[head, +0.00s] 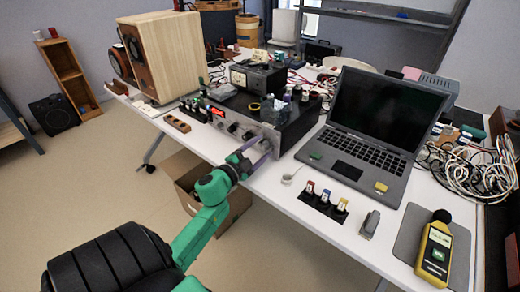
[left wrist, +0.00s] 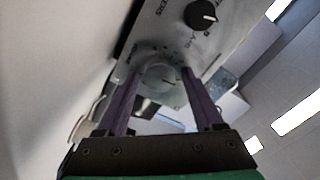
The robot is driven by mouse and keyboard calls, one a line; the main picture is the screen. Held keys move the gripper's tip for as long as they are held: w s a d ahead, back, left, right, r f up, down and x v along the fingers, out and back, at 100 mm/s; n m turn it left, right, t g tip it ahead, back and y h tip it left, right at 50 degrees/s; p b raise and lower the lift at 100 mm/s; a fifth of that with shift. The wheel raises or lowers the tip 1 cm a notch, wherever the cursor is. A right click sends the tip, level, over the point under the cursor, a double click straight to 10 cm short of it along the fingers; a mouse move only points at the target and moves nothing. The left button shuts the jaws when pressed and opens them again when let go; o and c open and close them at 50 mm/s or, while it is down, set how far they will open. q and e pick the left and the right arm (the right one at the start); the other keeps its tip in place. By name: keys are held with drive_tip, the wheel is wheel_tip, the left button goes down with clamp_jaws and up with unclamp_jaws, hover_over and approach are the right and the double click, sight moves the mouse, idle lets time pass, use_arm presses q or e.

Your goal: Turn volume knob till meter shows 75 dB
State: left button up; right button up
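The amplifier (head: 290,122) is a dark box with a silver front and several knobs, standing on the white table. My left gripper (head: 258,151) is at the right end of its front. In the left wrist view its two purple fingers (left wrist: 161,72) stand apart, one on each side of a round silver knob (left wrist: 160,76). A gap seems to show beside the knob, so the fingers look open around it. The yellow sound meter (head: 434,252) lies on a grey mat at the table's right front; its reading is too small to read. My right gripper is not in view.
A black knob (left wrist: 201,14) sits beside the silver one. A laptop (head: 372,125) stands open right of the amplifier, with small labelled bottles (head: 326,197) in front. Tangled cables (head: 470,168) lie at right. A wooden speaker (head: 172,55) stands at back left.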

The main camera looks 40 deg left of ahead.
use_arm(q)
clamp_jaws()
drive_tip(key=shift+f+m, duration=0.1)
drive_tip(key=shift+m, duration=1)
drive_tip(key=shift+o, duration=1.5)
unclamp_jaws()
drive_tip(key=shift+s, duration=0.1)
drive_tip(key=s, duration=1.4)
drive_tip(key=shift+s+d+b, duration=0.15)
drive_tip(key=shift+s+b, duration=0.1)
drive_tip(key=shift+b, duration=0.15)
